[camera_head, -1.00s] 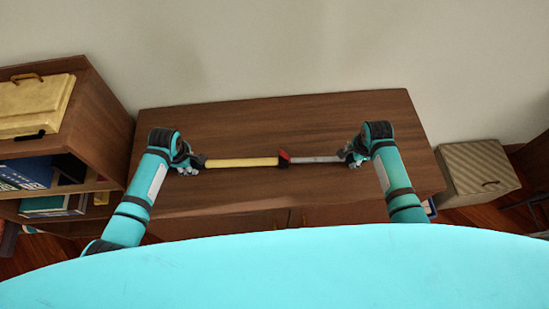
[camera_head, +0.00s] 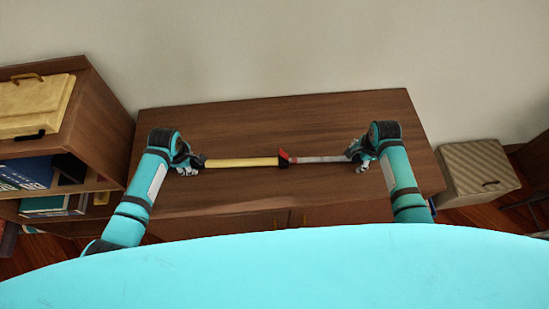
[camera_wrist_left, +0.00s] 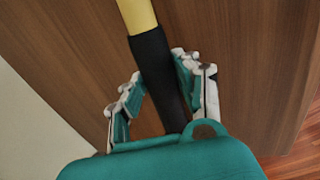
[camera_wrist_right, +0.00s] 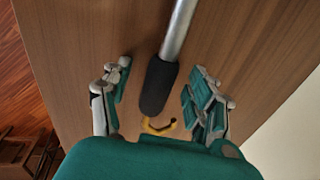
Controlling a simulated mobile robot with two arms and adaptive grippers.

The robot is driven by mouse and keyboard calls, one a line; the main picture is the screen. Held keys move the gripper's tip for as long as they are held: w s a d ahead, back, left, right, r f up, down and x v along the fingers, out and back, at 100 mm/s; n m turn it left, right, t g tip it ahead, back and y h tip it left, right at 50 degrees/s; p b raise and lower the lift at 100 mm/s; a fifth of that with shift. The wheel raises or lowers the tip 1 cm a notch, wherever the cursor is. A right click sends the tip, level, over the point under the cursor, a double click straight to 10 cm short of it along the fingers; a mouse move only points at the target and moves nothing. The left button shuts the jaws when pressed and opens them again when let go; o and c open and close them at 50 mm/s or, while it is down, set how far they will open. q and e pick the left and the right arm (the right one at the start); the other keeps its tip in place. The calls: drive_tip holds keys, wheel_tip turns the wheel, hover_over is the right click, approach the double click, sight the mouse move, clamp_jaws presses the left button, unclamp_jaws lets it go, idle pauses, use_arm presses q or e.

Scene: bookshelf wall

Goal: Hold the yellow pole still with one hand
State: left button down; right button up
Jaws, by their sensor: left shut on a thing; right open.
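The pole lies lengthwise over the cabinet top. Its yellow part (camera_head: 241,162) is on the left, with a red and black piece (camera_head: 284,159) at the middle and a grey tube (camera_head: 318,159) to the right. My left gripper (camera_head: 187,165) is shut on the black grip (camera_wrist_left: 162,75) at the yellow end. My right gripper (camera_head: 356,157) is open at the grey end. In the right wrist view the black grip (camera_wrist_right: 158,87) of that end lies between its spread fingers, apart from both. A small yellow hook (camera_wrist_right: 159,127) shows beside that grip's end.
The brown wooden cabinet top (camera_head: 260,122) is otherwise bare. A wooden shelf (camera_head: 108,120) with books and a yellow case (camera_head: 35,105) stands at the left. A woven box (camera_head: 478,170) stands at the right. A plain wall is behind.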

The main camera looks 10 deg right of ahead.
drive_tip(key=shift+r, duration=0.1)
wheel_tip(320, 180, up, 12)
drive_tip(key=s, duration=0.2)
drive_tip(key=shift+s+f, duration=0.2)
use_arm(q)
drive_tip(key=shift+d, duration=0.1)
use_arm(e)
drive_tip(key=shift+a, duration=0.1)
use_arm(q)
drive_tip(key=c, duration=0.9)
unclamp_jaws()
drive_tip(key=shift+o, duration=0.2)
drive_tip(key=shift+r, duration=0.15)
